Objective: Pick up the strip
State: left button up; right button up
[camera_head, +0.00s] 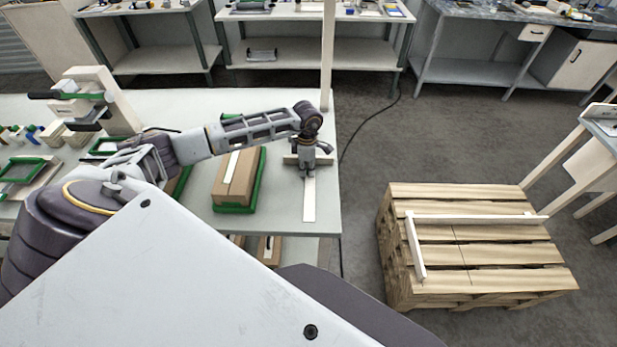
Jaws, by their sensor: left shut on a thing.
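The white strip (309,203) hangs or lies near the right end of the light table, pointing toward its front edge. My left gripper (308,173) is at the strip's far end and shut on it. I cannot tell whether the strip is lifted clear of the tabletop. The strip's far end is hidden by the gripper. Another pale strip runs along the top of a brown box (239,184) in a green frame, left of my gripper. My right gripper is not in view.
The light table (275,215) ends just right of the strip. A pale post (327,60) stands behind my gripper. A wooden pallet (480,250) with an L-shaped white frame (470,219) is on the floor at the right. Green-trimmed fixtures (90,100) fill the table's left side.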

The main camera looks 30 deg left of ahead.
pick_arm(q)
notch_tip(320, 180, up, 10)
jog(key=b, duration=0.1)
jog(key=shift+b, duration=0.35)
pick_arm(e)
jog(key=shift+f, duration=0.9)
pick_arm(q)
jog(key=shift+r, duration=0.15)
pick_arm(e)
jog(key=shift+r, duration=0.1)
